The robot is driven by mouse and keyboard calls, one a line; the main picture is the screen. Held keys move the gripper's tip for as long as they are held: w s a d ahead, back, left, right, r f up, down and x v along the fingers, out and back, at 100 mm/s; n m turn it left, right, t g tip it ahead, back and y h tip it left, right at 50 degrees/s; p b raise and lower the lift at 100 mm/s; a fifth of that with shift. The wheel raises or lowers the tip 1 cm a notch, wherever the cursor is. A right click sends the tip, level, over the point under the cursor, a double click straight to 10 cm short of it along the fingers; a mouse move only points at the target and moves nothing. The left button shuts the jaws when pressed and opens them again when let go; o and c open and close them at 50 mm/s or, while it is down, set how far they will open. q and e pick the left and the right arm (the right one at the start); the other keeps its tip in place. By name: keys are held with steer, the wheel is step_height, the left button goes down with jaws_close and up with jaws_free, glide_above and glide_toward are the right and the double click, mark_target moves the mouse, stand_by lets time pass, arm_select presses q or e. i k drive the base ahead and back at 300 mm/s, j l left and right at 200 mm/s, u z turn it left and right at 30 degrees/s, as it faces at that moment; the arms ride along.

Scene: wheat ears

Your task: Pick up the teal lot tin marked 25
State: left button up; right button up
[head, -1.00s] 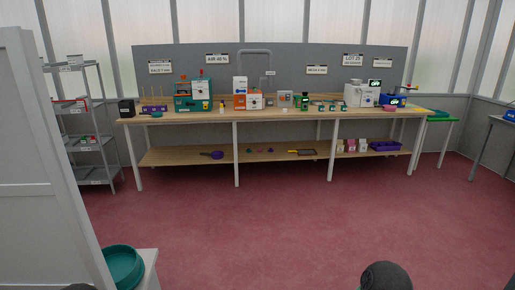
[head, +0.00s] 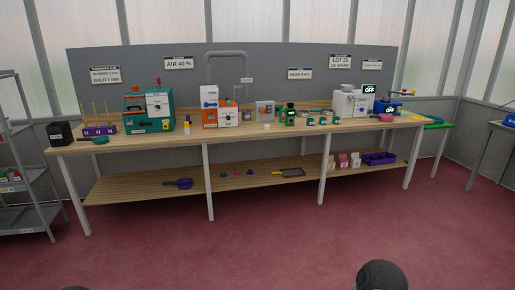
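Several small teal tins with pale labels stand in a row on the bench top in the head view, right of centre: one tin (head: 310,122), a second tin (head: 323,121) and a third tin (head: 336,120). Their numbers are too small to read, so I cannot tell which is marked 25. A sign reading "LOT 25" (head: 340,62) hangs on the grey panel behind the bench. Neither of my grippers is in view. Only dark rounded parts show at the bottom edge.
The long wooden bench (head: 250,133) has a lower shelf (head: 140,187). A green device (head: 290,116) stands left of the tins, a white machine (head: 350,103) behind them to the right. A metal rack (head: 25,215) is at left. The red floor before the bench is clear.

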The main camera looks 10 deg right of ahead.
mark_target(310, 121)
steer(key=i+l+z, duration=0.25)
steer(key=i+z, duration=0.15)
steer(key=i, duration=0.3)
steer(key=i+z, duration=0.4)
steer(key=i, duration=0.35)
steer(key=i+j+z, duration=0.2)
steer(key=i+z, duration=0.2)
steer(key=i, duration=0.3)
steer(key=i+u, duration=0.1)
steer(key=i, duration=0.55)
steer(key=i+u, duration=0.1)
steer(key=i, duration=0.5)
steer(key=i+l+u, duration=0.1)
steer(key=i, duration=0.55)
steer(key=i+l+u, duration=0.1)
steer(key=i, duration=0.5)
steer(key=i+j, duration=0.1)
steer(key=i, duration=1.05)
